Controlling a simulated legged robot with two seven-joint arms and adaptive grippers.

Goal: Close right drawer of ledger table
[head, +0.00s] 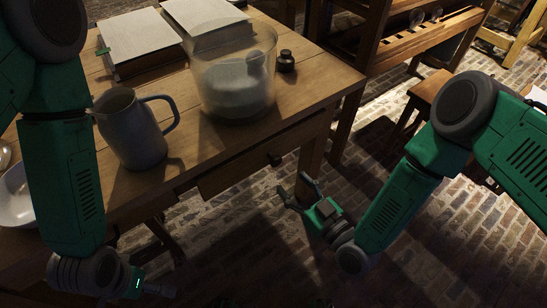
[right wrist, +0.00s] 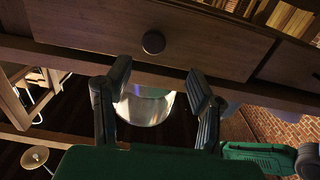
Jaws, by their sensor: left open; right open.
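The wooden ledger table (head: 190,105) fills the left and middle of the head view. Its right drawer (head: 245,162) has a plain front with a dark round knob (head: 275,159). The front seems to stand a little out from the table edge; how far is unclear. In the right wrist view the drawer front (right wrist: 210,48) and knob (right wrist: 153,42) are in the upper part, beyond the fingertips. My right gripper (head: 297,190) is open and empty, just right of and below the knob, apart from it. My left gripper (head: 160,290) is low at the left, open, its fingers partly hidden.
On the tabletop are a grey pitcher (head: 137,130), a large glass jar (head: 233,85), a small dark bottle (head: 285,62) and books (head: 138,42). A white bowl (head: 15,195) is at the left. A stool (head: 430,88) stands behind on the right. Brick floor lies open around my right gripper.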

